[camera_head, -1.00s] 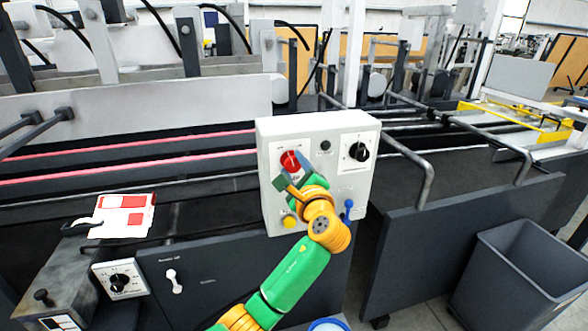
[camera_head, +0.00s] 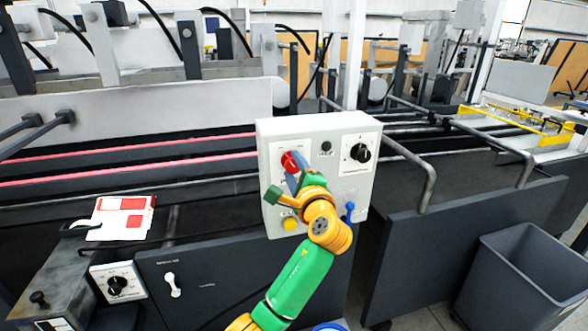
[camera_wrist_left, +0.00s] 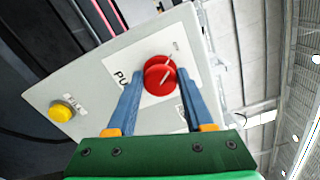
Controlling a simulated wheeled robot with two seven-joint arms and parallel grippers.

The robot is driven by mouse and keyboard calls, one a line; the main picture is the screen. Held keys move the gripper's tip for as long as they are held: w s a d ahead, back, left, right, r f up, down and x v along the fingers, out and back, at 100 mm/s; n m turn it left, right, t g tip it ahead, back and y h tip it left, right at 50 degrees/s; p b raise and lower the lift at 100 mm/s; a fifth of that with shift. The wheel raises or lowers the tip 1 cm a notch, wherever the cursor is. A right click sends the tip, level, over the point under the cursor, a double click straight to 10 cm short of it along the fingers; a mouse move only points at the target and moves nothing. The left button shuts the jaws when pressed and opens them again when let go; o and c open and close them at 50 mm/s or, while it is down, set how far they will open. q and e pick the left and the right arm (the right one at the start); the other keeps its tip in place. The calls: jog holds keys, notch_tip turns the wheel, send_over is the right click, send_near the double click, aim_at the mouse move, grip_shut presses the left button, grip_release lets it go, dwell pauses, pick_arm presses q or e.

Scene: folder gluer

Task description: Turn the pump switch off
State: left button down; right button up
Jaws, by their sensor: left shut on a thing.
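The pump switch is a red round knob (camera_head: 289,161) on a white plate at the upper left of the light grey control box. In the left wrist view the red knob (camera_wrist_left: 159,76) has a pale slanted line on its face, and part of a label starting "PU" shows beside it. My left gripper (camera_head: 292,167) reaches the knob from below. Its blue fingers (camera_wrist_left: 158,82) lie on both sides of the knob and are shut on it. The fingers hide part of the plate's lettering. My right gripper is not in view.
The grey box (camera_head: 337,128) also carries a black rotary knob (camera_head: 360,153), a yellow button (camera_head: 290,224) and a blue lever (camera_head: 349,211). A red-and-white carton (camera_head: 122,217) lies at left. A grey bin (camera_head: 510,270) stands at lower right. Metal rails run right of the box.

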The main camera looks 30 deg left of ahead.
pick_arm(q)
jog(key=shift+c, duration=1.5)
grip_release()
jog(key=b+v, duration=0.2)
jog(key=v, duration=0.5)
jog(key=shift+w, duration=0.1)
